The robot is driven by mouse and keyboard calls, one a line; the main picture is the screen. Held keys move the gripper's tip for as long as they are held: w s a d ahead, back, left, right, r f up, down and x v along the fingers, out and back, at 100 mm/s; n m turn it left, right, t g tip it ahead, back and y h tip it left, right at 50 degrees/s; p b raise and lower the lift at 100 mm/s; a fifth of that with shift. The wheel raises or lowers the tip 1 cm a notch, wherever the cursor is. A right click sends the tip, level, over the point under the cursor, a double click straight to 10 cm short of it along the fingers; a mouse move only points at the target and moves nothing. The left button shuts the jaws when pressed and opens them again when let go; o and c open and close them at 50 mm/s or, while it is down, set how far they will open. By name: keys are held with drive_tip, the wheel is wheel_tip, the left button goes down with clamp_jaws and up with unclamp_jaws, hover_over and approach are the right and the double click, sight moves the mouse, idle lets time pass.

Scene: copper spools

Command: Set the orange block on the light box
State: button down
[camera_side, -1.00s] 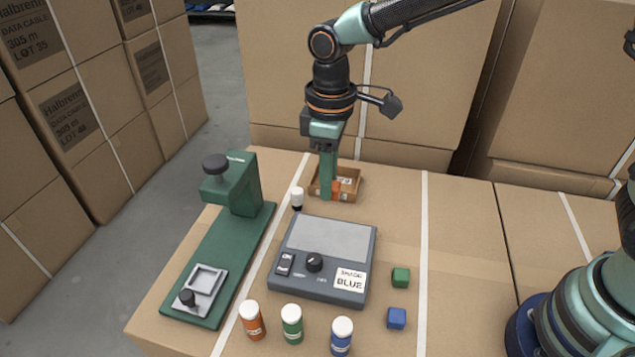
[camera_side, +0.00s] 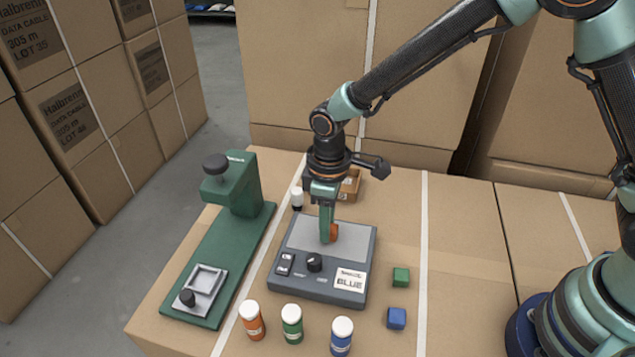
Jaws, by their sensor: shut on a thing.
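My gripper (camera_side: 328,236) is shut on the orange block (camera_side: 334,232), which shows only in part at the fingertips. Both are over the pale top panel of the light box (camera_side: 300,234), right of its middle. I cannot tell whether the block touches the panel. The light box is a dark grey unit with a switch, a black knob (camera_side: 314,262) and a white label (camera_side: 351,280) reading BLUE.
A green press (camera_side: 233,200) stands left of the box. Orange (camera_side: 252,320), green (camera_side: 292,324) and blue (camera_side: 341,336) jars line the front. A green block (camera_side: 401,277) and blue block (camera_side: 396,318) lie right. Behind are a small carton (camera_side: 350,186) and a white-and-black bottle (camera_side: 297,198).

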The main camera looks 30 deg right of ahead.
drive_tip(key=shift+f, duration=0.15)
drive_tip(key=c, duration=0.6)
unclamp_jaws()
wheel_tip(320, 180, up, 12)
drive_tip(key=s+d+r+m+t, duration=0.2)
drive_tip(key=s+d+r+m, duration=0.2)
drive_tip(key=d, duration=0.6)
drive_tip(key=s+d+r+m+t, duration=0.3)
drive_tip(key=s+d+r+m, duration=0.2)
drive_tip(key=d, duration=0.5)
drive_tip(key=shift+s+t, duration=0.3)
drive_tip(key=shift+s, duration=0.1)
drive_tip(key=shift+r, duration=0.1)
